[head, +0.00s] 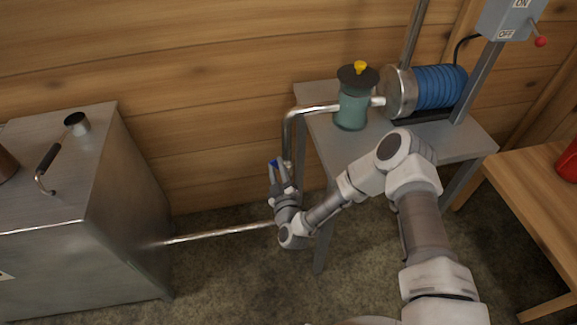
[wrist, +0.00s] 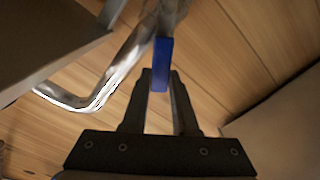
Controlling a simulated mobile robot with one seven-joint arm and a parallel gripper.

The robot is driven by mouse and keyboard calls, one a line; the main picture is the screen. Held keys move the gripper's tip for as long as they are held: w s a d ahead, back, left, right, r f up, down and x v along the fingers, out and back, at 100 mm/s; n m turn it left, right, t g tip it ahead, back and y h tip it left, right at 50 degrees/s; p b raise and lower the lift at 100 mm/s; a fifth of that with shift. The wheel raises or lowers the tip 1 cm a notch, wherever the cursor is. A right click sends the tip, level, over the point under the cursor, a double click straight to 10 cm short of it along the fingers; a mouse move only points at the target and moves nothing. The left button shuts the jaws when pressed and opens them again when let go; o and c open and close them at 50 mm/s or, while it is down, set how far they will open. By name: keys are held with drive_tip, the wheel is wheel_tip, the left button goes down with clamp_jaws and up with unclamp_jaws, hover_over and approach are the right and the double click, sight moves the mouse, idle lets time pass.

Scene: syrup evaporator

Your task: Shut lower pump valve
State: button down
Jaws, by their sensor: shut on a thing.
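The blue lever (head: 273,163) of the lower pump valve is on the vertical metal pipe (head: 287,140) left of the pump table. My gripper (head: 278,172) reaches up to it from below. In the wrist view the blue lever (wrist: 162,65) runs between the two fingertips of my gripper (wrist: 161,77), which is shut on it. The shiny pipe (wrist: 130,60) passes beside the lever to the left and bends away. The valve body is mostly hidden in the head view.
The grey pump table (head: 460,140) carries a teal canister (head: 351,108) and a blue motor (head: 440,87). A steel evaporator cabinet (head: 100,170) stands at left. A low pipe (head: 215,232) spans between. The wood wall (head: 200,60) is behind; a wooden bench (head: 530,200) is right.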

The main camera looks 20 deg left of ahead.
wheel_tip(320, 180, down, 6)
drive_tip(key=s+a+n+b, duration=0.1)
drive_tip(key=n+b, duration=0.3)
drive_tip(key=n, duration=0.7)
drive_tip(key=shift+s+a, duration=0.25)
drive_tip(key=shift+a, duration=0.65)
drive_tip(key=c, duration=0.7)
unclamp_jaws()
drive_tip(key=shift+f, duration=0.15)
drive_tip(key=shift+s+d, duration=0.15)
